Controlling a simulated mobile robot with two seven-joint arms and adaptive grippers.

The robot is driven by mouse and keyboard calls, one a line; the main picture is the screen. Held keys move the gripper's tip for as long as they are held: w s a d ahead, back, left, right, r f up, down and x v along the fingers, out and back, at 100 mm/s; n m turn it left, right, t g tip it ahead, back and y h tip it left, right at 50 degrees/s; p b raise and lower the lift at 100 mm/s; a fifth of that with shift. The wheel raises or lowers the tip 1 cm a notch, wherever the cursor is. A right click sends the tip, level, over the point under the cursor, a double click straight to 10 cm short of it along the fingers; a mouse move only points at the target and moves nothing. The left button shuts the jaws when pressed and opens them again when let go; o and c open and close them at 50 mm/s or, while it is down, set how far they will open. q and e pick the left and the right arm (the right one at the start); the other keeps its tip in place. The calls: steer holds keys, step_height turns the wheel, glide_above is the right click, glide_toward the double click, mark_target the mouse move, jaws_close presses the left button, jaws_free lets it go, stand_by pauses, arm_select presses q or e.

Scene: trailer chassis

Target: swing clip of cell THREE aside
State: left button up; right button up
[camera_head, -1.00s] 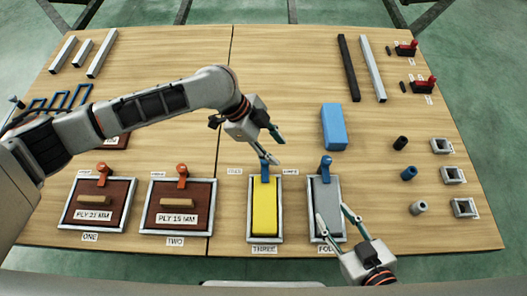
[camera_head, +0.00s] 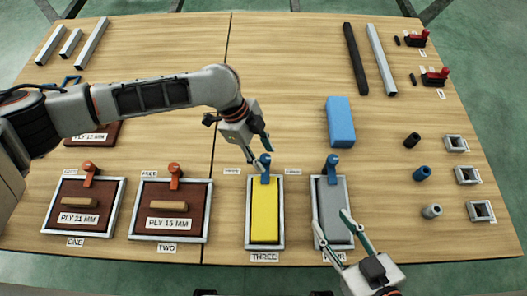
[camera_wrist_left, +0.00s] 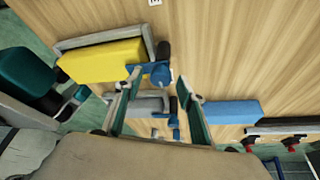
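Cell THREE (camera_head: 248,225) is a grey-framed tray with a yellow block (camera_head: 265,215) in it. Its blue clip (camera_head: 265,162) stands at the tray's far edge and points over the block's end. My left gripper (camera_head: 259,157) is open at this clip, one finger on either side of its knob in the head view. In the left wrist view the clip (camera_wrist_left: 159,75) shows between the two open fingertips; I cannot tell whether they touch it. My right gripper (camera_head: 331,217) is open and empty over the near part of cell FOUR (camera_head: 333,190).
Cell FOUR's blue clip (camera_head: 332,163) stands close on the right. Cells ONE (camera_head: 117,215) and TWO (camera_head: 208,220), with orange clips, are on the left. A loose blue block (camera_head: 340,120) lies beyond cell FOUR. The wood around the far centre is clear.

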arm_select(q)
steer(key=shift+d+f, duration=0.1)
steer(key=shift+f, duration=0.05)
steer(key=c, duration=1.1)
steer(key=shift+m, duration=0.4)
steer(key=m, duration=0.1)
steer(key=m+g, duration=0.1)
steer(key=m, duration=0.1)
steer(key=shift+d+f+m+y+b, duration=0.1)
steer(key=shift+d+m+y+b, duration=0.05)
steer(key=shift+m+y+b, duration=0.2)
steer(key=m+y, duration=0.1)
steer(key=m, duration=0.1)
steer(key=m+g, duration=0.1)
steer(key=m, duration=0.1)
steer(key=shift+d+m+y, duration=0.15)
steer(key=shift+m+y, duration=0.1)
steer(key=shift+y, duration=0.1)
steer(key=m+y, duration=0.1)
steer(key=m, duration=0.3)
steer(key=shift+d+g+y, duration=0.1)
steer(key=shift+g+y, duration=0.3)
steer(key=shift+m+y, duration=0.9)
steer(key=shift+m, duration=1.6)
